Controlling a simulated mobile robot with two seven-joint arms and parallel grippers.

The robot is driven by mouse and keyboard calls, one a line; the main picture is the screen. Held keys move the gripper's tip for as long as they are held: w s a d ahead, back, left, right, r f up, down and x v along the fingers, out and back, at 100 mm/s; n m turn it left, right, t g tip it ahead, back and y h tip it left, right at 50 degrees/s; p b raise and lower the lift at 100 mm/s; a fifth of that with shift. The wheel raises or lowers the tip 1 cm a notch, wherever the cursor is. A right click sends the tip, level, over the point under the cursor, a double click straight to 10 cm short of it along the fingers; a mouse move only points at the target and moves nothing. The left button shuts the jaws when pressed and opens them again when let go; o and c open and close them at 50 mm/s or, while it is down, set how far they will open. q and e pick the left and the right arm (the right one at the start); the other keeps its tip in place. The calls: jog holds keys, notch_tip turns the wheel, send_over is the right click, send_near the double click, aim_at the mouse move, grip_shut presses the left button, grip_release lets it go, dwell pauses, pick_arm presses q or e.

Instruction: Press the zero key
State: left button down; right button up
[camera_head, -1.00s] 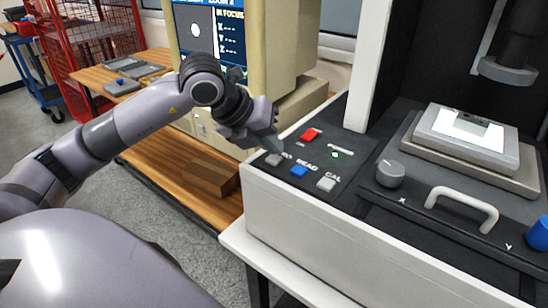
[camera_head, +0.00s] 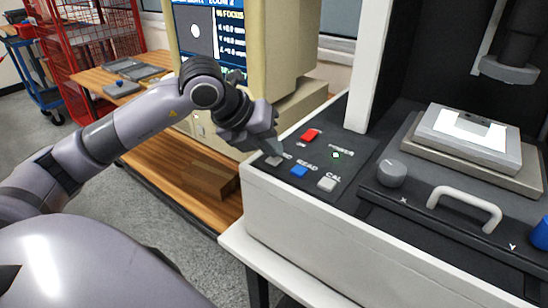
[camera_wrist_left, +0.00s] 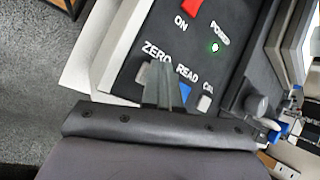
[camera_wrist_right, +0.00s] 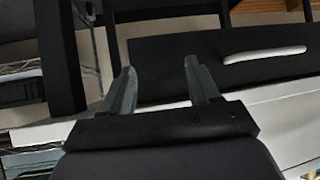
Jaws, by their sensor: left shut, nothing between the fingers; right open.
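The zero key is a small grey key (camera_head: 273,160) at the left end of the front row on the black control panel. The fingers also show in the left wrist view (camera_wrist_left: 160,72). My right gripper (camera_wrist_right: 158,72) is open and empty in the right wrist view, away from the keys.
Beside the zero key sit the blue READ key (camera_head: 299,171) and the pale CAL key (camera_head: 327,184). Behind are the red ON key (camera_head: 311,135) and a green lamp (camera_head: 336,155). A grey knob (camera_head: 391,173) and a white handle (camera_head: 464,207) stand to the right.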

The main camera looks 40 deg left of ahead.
aim_at(272, 160)
pick_arm(q)
jog(key=shift+r+p, duration=0.5)
jog(key=shift+r, duration=0.25)
jog(key=shift+r+p, duration=1.9)
jog(key=shift+r, duration=0.65)
jog(key=shift+s+d+f, duration=0.1)
